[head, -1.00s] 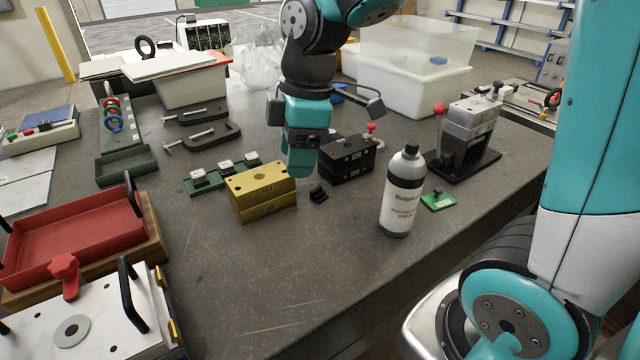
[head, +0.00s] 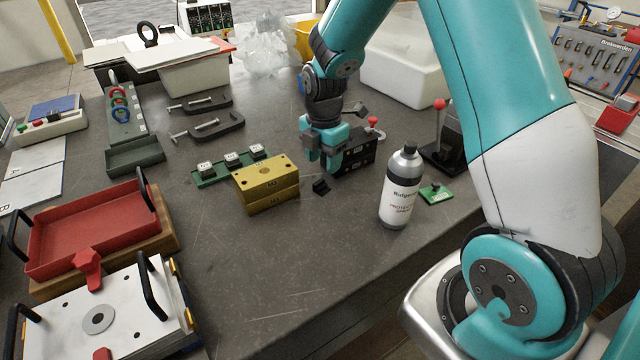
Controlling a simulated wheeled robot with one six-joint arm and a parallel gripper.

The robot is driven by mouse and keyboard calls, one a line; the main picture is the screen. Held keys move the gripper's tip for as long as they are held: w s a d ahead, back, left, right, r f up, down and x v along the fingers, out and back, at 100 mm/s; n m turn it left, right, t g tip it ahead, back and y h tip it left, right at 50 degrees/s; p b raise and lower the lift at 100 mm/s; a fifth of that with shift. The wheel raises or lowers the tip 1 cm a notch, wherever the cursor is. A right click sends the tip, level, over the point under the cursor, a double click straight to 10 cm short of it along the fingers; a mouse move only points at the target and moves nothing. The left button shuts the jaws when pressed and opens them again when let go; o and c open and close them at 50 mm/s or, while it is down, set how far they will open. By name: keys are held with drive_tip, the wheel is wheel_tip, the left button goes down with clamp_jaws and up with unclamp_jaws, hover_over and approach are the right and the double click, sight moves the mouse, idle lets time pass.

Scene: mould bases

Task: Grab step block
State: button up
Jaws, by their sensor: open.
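A small black step block (head: 321,187) lies on the grey table, just right of the yellow block. My gripper (head: 323,163) points down with its fingers apart and nothing seen between them. Its fingertips are right by the step block, above or just behind it in the picture; I cannot tell the exact gap. The right finger covers part of the black mould block (head: 358,160) behind.
The yellow mould block (head: 266,186) stands close on the left. A spray bottle (head: 401,190) stands to the right, with a small green plate (head: 435,195) beside it. A green rail with white-topped pieces (head: 218,172) lies behind left. The table in front is clear.

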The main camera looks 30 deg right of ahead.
sight(322, 181)
drive_tip(key=shift+w+f+p, duration=0.15)
drive_tip(key=shift+f+p, duration=0.35)
drive_tip(key=shift+f, duration=1.2)
drive_tip(key=shift+w+f+p, duration=0.15)
drive_tip(key=shift+f+p, duration=0.35)
drive_tip(key=shift+f, duration=1.15)
drive_tip(key=c, duration=0.8)
